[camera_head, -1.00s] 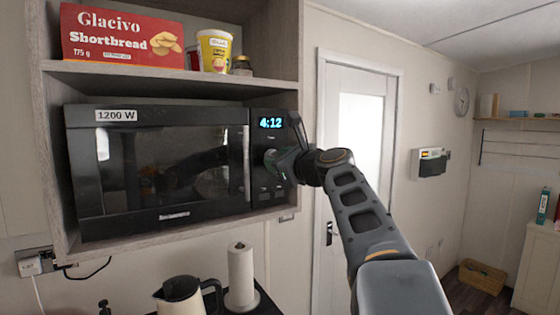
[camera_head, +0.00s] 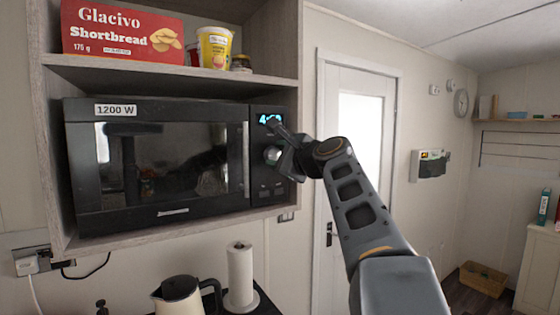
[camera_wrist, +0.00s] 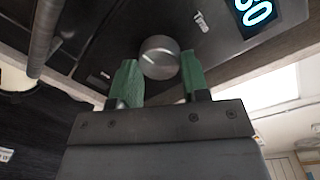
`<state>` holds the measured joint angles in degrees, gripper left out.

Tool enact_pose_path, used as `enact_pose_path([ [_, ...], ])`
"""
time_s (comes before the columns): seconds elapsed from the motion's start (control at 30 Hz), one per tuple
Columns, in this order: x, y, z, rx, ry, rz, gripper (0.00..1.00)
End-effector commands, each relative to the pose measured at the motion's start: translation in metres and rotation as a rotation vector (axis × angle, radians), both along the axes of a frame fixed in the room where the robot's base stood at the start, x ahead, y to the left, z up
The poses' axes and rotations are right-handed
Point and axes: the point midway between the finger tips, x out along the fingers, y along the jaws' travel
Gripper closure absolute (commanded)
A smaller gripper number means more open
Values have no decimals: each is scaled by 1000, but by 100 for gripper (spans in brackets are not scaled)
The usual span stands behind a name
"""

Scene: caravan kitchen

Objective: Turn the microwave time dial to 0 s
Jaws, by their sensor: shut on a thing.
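The black microwave (camera_head: 150,165) stands in the shelf cabinet with its door shut. In the head view, part of my gripper covers the display's digits; a leading 4 shows. In the wrist view, the display (camera_wrist: 257,12) is cut off, and its last digit looks like 0. The dial also shows in the wrist view (camera_wrist: 159,58), between the two green fingers of my gripper (camera_wrist: 160,75). My gripper (camera_head: 282,152) is shut on the dial, coming from the right.
A shortbread box (camera_head: 122,30) and a yellow cup (camera_head: 214,48) stand on the shelf above. A kettle (camera_head: 180,296) and a paper towel roll (camera_head: 240,275) are below. A door (camera_head: 365,180) is behind my arm. The space to the right of the cabinet is open.

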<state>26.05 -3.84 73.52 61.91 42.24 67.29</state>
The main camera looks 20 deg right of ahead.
Motion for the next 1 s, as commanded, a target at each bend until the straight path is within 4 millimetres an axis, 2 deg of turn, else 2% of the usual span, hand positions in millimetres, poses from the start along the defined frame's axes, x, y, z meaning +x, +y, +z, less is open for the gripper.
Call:
enact_pose_path([
  [1.0, 0, 2, 2, -960, -112, 0, 82],
])
